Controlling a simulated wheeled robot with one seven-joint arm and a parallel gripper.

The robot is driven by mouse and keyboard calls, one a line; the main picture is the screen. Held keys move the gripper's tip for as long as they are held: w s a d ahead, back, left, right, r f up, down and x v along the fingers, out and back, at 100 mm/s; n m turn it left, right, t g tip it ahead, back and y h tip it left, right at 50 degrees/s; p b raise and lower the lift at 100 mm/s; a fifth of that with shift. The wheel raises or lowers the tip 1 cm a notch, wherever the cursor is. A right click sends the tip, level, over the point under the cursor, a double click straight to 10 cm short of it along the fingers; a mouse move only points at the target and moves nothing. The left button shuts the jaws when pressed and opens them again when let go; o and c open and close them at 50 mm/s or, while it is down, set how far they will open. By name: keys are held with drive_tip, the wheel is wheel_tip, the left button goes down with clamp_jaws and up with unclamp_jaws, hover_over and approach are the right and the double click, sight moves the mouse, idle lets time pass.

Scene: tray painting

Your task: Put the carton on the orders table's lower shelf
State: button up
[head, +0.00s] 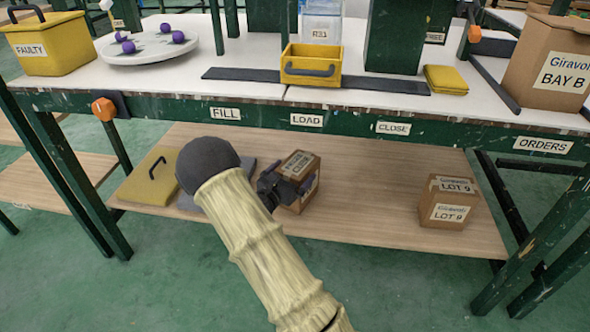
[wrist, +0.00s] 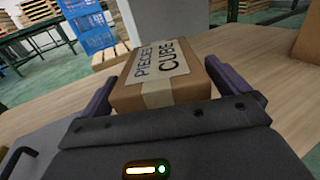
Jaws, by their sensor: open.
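A brown carton (head: 299,163) with a white label sits on the wooden lower shelf (head: 365,190) under the bench. In the wrist view the carton (wrist: 160,95) lies between my two purple fingers, its label reading "PIECES CUBE". My gripper (head: 290,190) is open, with one finger on each side of the carton. I cannot tell whether either finger touches it. The carton's lower part is partly hidden by the gripper. An "ORDERS" sign (head: 543,145) is on the right end of the bench's green front edge.
A second carton (head: 447,203) marked "LOT 9" stands further right on the shelf. A yellow lid (head: 150,180) with a black handle and a grey flat piece (head: 217,196) lie left of my gripper. Bare shelf lies between the cartons. The bench edge (head: 265,112) overhangs the shelf.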

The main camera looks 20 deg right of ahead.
drive_tip(key=p+v, duration=0.4)
drive_tip(key=v, duration=0.6)
drive_tip(key=shift+s+a, duration=0.15)
drive_tip(key=s+d+r+m+g+y, duration=0.1)
drive_tip(key=s+d+m+g+y, duration=0.1)
drive_tip(key=s+m+g, duration=0.5)
drive_tip(key=s+d+r+m+g+y, duration=0.1)
drive_tip(key=s+d+m+g+y, duration=0.25)
drive_tip(key=s, duration=0.55)
drive_tip(key=s+a+r+m+t+y, duration=0.1)
drive_tip(key=s+a+r+m+y, duration=0.1)
drive_tip(key=m, duration=0.5)
drive_tip(key=s+a+r+m+t+y, duration=0.2)
drive_tip(key=s+a+r+m+y, duration=0.1)
drive_tip(key=a+m+y, duration=0.4)
drive_tip(key=shift+a+r, duration=0.9)
drive_tip(key=shift+a, duration=0.25)
